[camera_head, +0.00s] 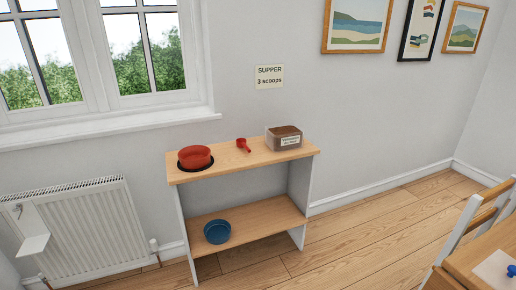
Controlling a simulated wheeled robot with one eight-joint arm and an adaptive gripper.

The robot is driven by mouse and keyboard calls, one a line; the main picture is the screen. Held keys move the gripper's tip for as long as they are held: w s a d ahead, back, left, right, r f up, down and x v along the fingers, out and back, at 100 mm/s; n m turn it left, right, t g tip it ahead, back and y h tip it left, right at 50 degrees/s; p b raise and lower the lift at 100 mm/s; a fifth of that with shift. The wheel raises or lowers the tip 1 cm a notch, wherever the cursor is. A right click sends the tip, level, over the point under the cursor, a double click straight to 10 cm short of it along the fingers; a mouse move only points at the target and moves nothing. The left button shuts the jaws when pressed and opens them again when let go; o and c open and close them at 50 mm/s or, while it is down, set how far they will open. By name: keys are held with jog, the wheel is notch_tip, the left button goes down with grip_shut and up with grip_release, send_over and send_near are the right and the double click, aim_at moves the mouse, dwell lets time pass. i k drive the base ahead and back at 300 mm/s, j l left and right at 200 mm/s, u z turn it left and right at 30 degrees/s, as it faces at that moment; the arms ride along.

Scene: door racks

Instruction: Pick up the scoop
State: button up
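The scoop (243,145) is small and red with a short handle. It lies on the wooden top of a shelf unit (232,160), between a red bowl and a clear container. My gripper is not in view.
The red bowl (195,157) stands on a dark round mat at the top's left. The labelled container (284,138) of brown contents is at the right. A blue bowl (217,231) sits on the lower shelf. A radiator (88,232) is left; a chair (470,228) and table are right.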

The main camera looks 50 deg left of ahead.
aim_at(245, 147)
jog(key=u, duration=2.05)
